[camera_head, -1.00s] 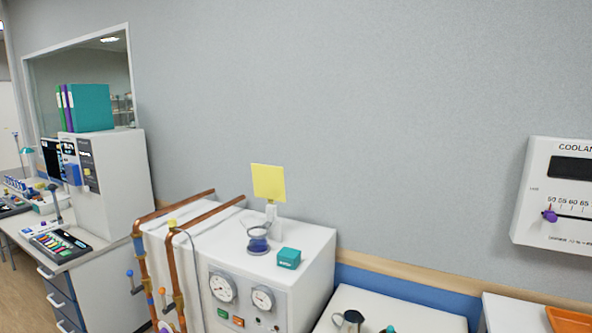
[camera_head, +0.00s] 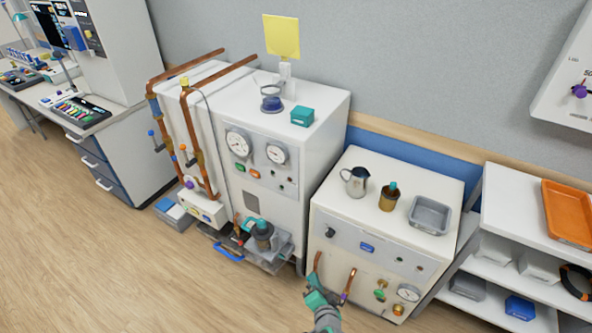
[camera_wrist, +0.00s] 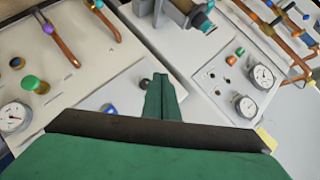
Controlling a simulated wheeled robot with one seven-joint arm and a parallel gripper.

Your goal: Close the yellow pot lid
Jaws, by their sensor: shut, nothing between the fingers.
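A flat yellow square panel (camera_head: 282,37) stands upright on a white post (camera_head: 285,72) at the back of the left white cabinet's top. It is the only large yellow lid-like piece I see; I cannot tell for sure that it is the pot lid. A small glass-like vessel with a dark blue base (camera_head: 271,101) stands just in front of the post. My gripper (camera_head: 316,296) is low in front of the right white cabinet, far below and right of the yellow panel. Its green fingers (camera_wrist: 163,98) are shut and empty in the wrist view.
A teal box (camera_head: 302,117) sits beside the vessel. Copper pipes (camera_head: 187,110) run along the cabinet's left. A metal jug (camera_head: 355,181), a brown bottle (camera_head: 390,196) and a grey tray (camera_head: 430,214) stand on the right cabinet. The floor (camera_head: 120,270) at left is clear.

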